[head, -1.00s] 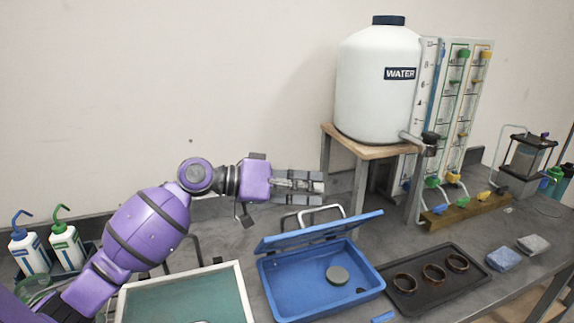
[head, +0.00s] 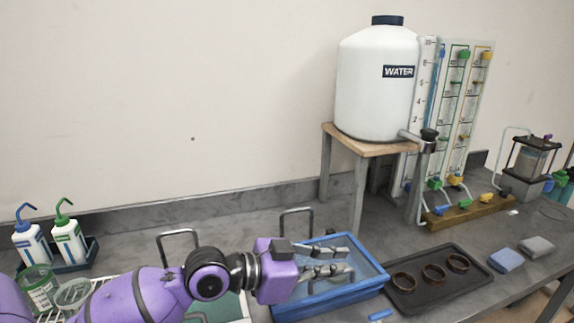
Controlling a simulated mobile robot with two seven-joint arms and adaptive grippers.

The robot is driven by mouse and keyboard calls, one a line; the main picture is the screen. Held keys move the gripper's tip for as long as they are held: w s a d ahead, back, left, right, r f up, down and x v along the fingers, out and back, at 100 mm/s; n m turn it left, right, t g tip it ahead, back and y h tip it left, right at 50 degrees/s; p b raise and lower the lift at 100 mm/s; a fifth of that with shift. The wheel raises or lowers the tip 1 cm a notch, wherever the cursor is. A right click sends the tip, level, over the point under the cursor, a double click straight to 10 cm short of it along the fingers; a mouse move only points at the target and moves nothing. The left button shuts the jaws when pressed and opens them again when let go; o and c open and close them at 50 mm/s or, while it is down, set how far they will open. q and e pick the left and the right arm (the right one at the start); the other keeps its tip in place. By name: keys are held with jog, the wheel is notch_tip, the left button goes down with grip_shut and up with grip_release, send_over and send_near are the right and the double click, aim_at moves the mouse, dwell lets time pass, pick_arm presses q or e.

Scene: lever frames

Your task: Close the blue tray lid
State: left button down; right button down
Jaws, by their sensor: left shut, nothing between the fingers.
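The blue tray (head: 340,303) stands on the grey bench at the lower middle. Its lid (head: 372,262), a blue frame with a pale see-through panel, lies down over the tray, flat or nearly flat. A small gap at the front edge cannot be ruled out. My left gripper (head: 343,261) is shut and empty, over the lid's left and middle part, and hides some of it. I cannot tell whether the fingers touch the lid. My right gripper is not in view.
A black tray with brown rings (head: 408,302) stands right of the blue tray. Two sponges (head: 506,260) lie farther right. A white water tank (head: 375,85) stands on a wooden stand behind. A metal handle (head: 297,210) rises behind the tray. Wash bottles (head: 68,240) stand left.

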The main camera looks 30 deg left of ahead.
pick_arm(q)
jog(key=shift+s+d+f, duration=0.15)
jog(key=shift+d+f, duration=0.05)
jog(key=shift+f, duration=0.55)
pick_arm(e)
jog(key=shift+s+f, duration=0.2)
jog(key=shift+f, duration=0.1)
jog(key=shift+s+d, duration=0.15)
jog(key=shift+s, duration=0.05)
